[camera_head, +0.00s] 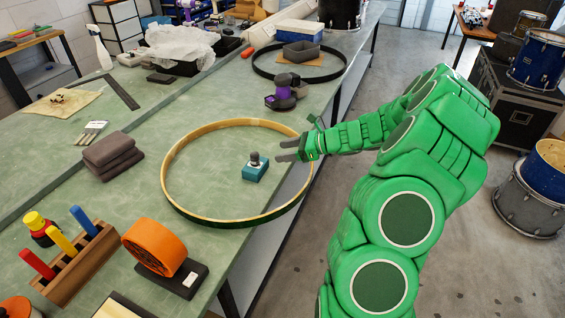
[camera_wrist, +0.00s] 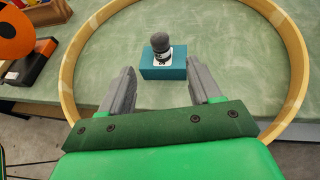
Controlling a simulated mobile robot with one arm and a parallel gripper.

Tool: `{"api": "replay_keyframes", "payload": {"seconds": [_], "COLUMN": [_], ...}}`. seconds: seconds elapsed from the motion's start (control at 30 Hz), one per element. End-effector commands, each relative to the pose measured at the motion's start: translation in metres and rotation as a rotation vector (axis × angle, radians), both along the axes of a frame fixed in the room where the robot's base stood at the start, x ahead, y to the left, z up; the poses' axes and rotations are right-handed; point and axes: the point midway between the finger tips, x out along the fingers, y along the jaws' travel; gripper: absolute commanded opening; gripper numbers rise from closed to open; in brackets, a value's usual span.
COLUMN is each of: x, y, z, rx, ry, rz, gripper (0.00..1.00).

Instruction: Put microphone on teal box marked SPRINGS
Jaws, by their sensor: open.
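A teal box (camera_head: 256,173) sits on the green bench inside a large wooden drum hoop. A small microphone (camera_head: 255,158) with a dark round head stands upright on top of the box. In the wrist view the microphone (camera_wrist: 161,47) shows a grey head and a white-and-black body, resting on the teal box (camera_wrist: 163,68). No SPRINGS label is readable in either view. My gripper (camera_head: 281,151) is at the hoop's right side, to the right of the microphone and apart from it. In the wrist view its two fingers (camera_wrist: 160,83) are spread and empty, with the box beyond the tips.
The wooden hoop (camera_head: 167,174) surrounds the box, its right rim near my gripper. A purple-and-black tool (camera_head: 281,95) and a dark hoop (camera_head: 257,69) lie farther back. Bench surface inside the hoop is mostly clear.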

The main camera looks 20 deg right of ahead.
Motion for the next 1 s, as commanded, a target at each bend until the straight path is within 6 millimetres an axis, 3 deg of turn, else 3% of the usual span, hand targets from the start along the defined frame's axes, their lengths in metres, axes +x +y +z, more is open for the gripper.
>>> {"api": "replay_keyframes", "payload": {"seconds": [0.17,0.37,0.7,1.0], "x": [-0.002,-0.02,-0.086,-0.159], "y": [0.004,0.05,0.14,0.19], "z": [0.004,0.032,0.082,0.108], "rx": [-0.01,-0.087,-0.289,-0.459], "ry": [-0.007,-0.072,-0.231,-0.355], "rz": [0.018,0.166,0.533,0.845], "gripper": [0.63,0.63,0.63,0.63]}}
